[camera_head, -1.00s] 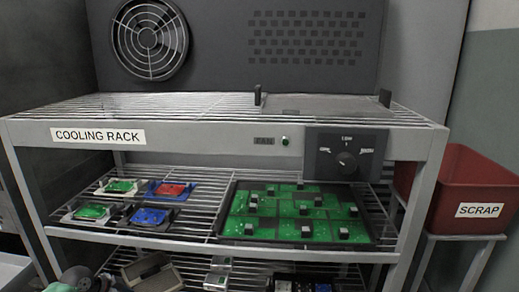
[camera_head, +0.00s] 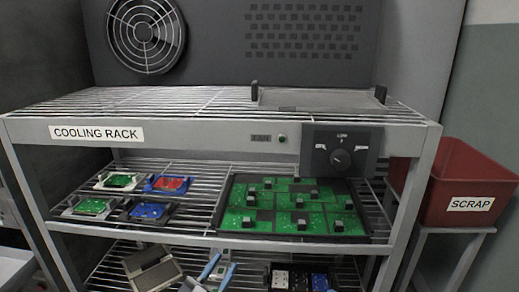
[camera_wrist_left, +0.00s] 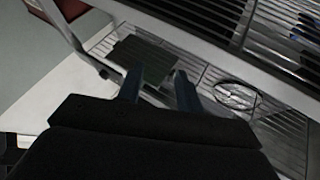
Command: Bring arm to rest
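My left gripper (camera_head: 218,272) shows at the bottom of the head view, in front of the lower shelf. Its two bluish fingers stand apart, and the left wrist view (camera_wrist_left: 158,88) also shows them spread. I see nothing held between them. Beyond the fingers in the wrist view, a dark green panel (camera_wrist_left: 147,62) lies apart from them on wire racking. My right gripper is not in view.
The cooling rack (camera_head: 215,133) fills the middle. Its middle shelf holds several small boards in holders and a tray (camera_head: 215,212) of green boards. A tan and dark box (camera_head: 152,268) is below. The red scrap bin (camera_head: 468,175) stands at right.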

